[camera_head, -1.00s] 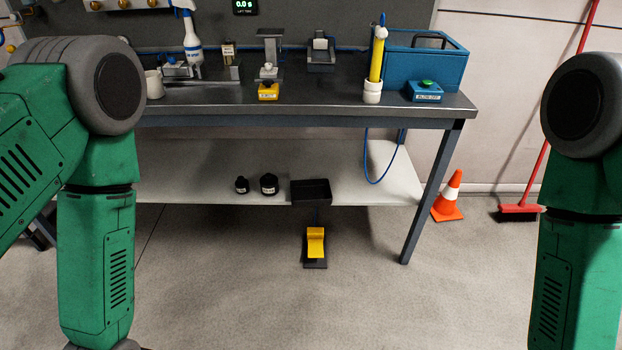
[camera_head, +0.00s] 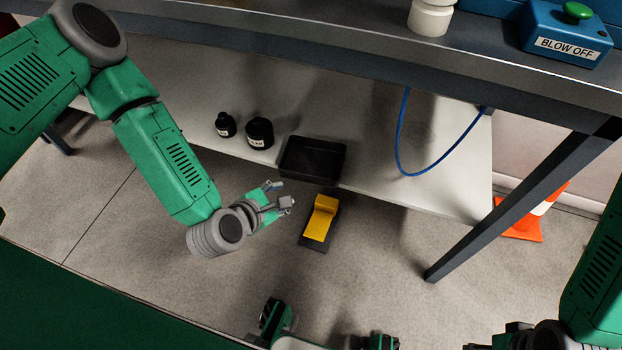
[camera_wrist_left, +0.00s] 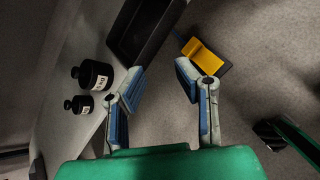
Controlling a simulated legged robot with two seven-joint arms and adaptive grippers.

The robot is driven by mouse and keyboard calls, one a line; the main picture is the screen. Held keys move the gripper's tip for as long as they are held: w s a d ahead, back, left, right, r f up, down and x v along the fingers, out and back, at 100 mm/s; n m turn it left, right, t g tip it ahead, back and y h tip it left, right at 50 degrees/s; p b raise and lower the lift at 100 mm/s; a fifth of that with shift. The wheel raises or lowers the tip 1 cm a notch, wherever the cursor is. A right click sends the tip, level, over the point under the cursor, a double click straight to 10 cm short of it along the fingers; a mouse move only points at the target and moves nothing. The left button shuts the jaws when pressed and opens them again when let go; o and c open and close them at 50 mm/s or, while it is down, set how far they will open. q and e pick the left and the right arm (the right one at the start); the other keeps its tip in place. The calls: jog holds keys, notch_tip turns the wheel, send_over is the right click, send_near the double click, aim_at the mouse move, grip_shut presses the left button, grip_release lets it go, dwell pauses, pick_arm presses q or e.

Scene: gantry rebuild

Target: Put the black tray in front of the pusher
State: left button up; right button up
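The black tray (camera_head: 312,160) is a shallow, open, empty box on the white lower shelf, at its front edge. It also shows at the top of the left wrist view (camera_wrist_left: 146,28). My left gripper (camera_head: 279,197) is in front of the shelf, just left of and nearer than the tray. In the left wrist view its two blue-padded fingers (camera_wrist_left: 158,84) are spread, with nothing between them, and the tray lies beyond them, apart. My right arm (camera_head: 597,265) shows at the right edge, but its gripper cannot be made out. No pusher can be made out in the current views.
A blue hose (camera_head: 399,140) hangs to the right. The bench top (camera_head: 330,45) overhangs the shelf; a bench leg (camera_head: 520,208) stands right.

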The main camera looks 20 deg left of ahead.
aim_at(280, 163)
pick_arm(q)
jog(key=w+a+f+n+t+y+b, duration=0.1)
jog(key=w+a+n+b, duration=0.1)
jog(key=w+n, duration=0.1)
jog(key=w+a+f+n+t+y+b, duration=0.1)
jog(key=w+a+f+n+b, duration=0.1)
jog(key=w, duration=0.3)
jog(key=w+a+f+n+t+y+b, duration=0.1)
jog(key=w+a+f+n+b, duration=0.1)
jog(key=w+n, duration=0.2)
jog(key=shift+w+a+f+n, duration=0.1)
jog(key=shift+w+a+n, duration=0.1)
jog(key=shift+w+n, duration=0.25)
jog(key=shift+w+f+b, duration=0.15)
jog(key=shift+w+b, duration=0.2)
jog(key=shift+w, duration=0.1)
jog(key=w+f+b, duration=0.2)
jog(key=w, duration=0.1)
jog(key=shift+w+a+f+b, duration=0.15)
jog(key=shift+w+f+b, duration=0.15)
jog(key=shift+f, duration=0.1)
jog(key=shift+w, duration=0.45)
pick_arm(e)
notch_tip(280, 163, down, 11)
jog(key=shift+d, duration=0.15)
pick_arm(q)
grip_shut()
pick_arm(e)
jog(key=shift+f, duration=0.1)
